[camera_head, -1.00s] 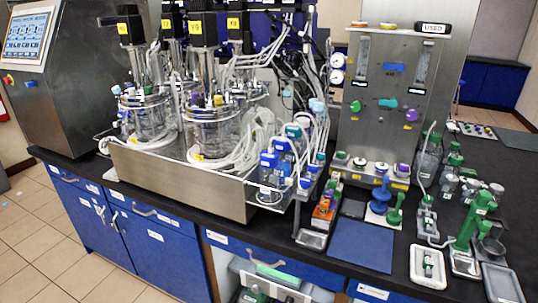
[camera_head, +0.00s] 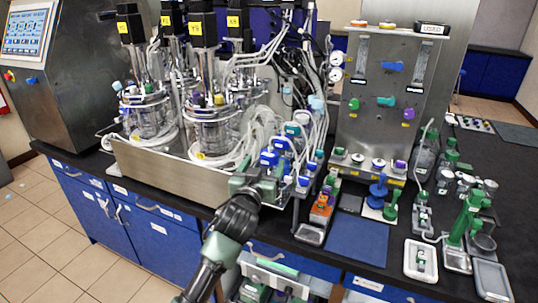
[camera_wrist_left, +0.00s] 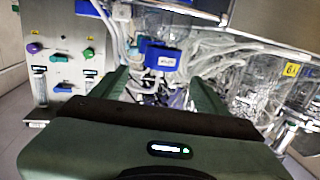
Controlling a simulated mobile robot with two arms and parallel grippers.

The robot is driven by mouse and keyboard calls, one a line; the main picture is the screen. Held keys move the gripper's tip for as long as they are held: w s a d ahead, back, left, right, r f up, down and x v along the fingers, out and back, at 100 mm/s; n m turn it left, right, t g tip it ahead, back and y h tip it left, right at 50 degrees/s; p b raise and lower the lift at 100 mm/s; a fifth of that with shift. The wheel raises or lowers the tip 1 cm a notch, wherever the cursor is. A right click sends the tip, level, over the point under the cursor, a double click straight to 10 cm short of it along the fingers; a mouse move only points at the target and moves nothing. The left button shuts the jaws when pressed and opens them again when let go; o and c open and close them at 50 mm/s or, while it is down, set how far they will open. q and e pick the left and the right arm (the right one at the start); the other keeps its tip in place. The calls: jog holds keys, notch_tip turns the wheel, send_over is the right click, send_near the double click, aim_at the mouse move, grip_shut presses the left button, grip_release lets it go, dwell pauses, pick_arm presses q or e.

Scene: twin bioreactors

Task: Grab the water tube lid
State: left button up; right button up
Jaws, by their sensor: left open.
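My left gripper (camera_head: 256,184) reaches in from below in the head view. It is open, in front of a group of bottles with blue lids (camera_head: 269,158) at the right end of the steel tray. In the left wrist view my left gripper (camera_wrist_left: 158,88) has its two green fingers spread apart. Blue lids (camera_wrist_left: 163,59) with a white label show between and beyond the fingers, with no lid held. The label is too small to read, so I cannot tell which lid is the water tube lid. The gripper hides the lower bottles in the head view.
Two glass bioreactors (camera_head: 213,125) stand in the steel tray (camera_head: 170,183). Many loose white tubes (camera_head: 305,105) hang close behind the lids. A steel valve panel (camera_head: 380,125) stands at the right. A blue mat (camera_head: 358,238) lies clear on the black bench.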

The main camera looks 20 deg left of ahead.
aim_at(268, 154)
pick_arm(q)
jog(key=shift+w+a, duration=0.15)
jog(key=shift+w, duration=0.95)
jog(key=shift+w+a+r+p, duration=0.1)
jog(key=shift+w+a+p, duration=0.1)
jog(key=shift+w+p, duration=0.45)
jog(key=w, duration=0.2)
jog(key=w+p, duration=0.1)
jog(key=shift+w+a+f, duration=0.1)
jog(key=shift+a+f, duration=0.2)
jog(key=shift+w+f, duration=0.1)
jog(key=shift+w, duration=0.3)
jog(key=shift+s, duration=0.1)
jog(key=c, duration=1.4)
